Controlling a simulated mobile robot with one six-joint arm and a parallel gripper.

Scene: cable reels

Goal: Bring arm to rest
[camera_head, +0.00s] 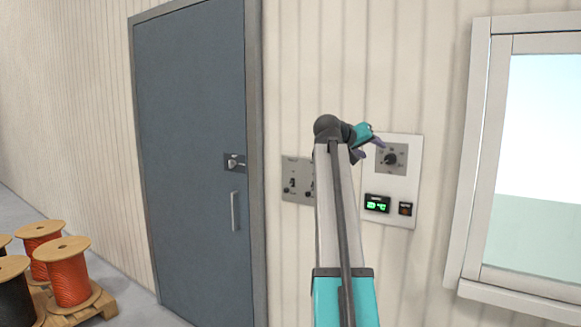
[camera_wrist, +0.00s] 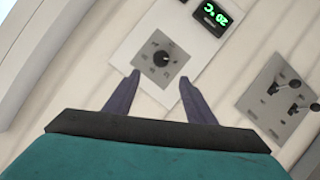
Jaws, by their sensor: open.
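My arm is raised in front of the wall in the head view, with my gripper (camera_head: 374,146) at its upper end near the control panel (camera_head: 402,150). In the wrist view my gripper (camera_wrist: 158,84) has its two purple fingers spread apart with nothing between them. A round black dial (camera_wrist: 160,58) shows between and beyond the fingertips; whether they touch the panel I cannot tell. The dial (camera_head: 390,159) also shows in the head view, just right of my gripper.
A green-lit display (camera_head: 377,204) sits below the dial. A switch plate (camera_head: 297,180) is left of my arm, partly hidden by it. A grey door (camera_head: 195,160) stands left, a window (camera_head: 540,150) right. Cable reels (camera_head: 68,275) stand on a pallet at lower left.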

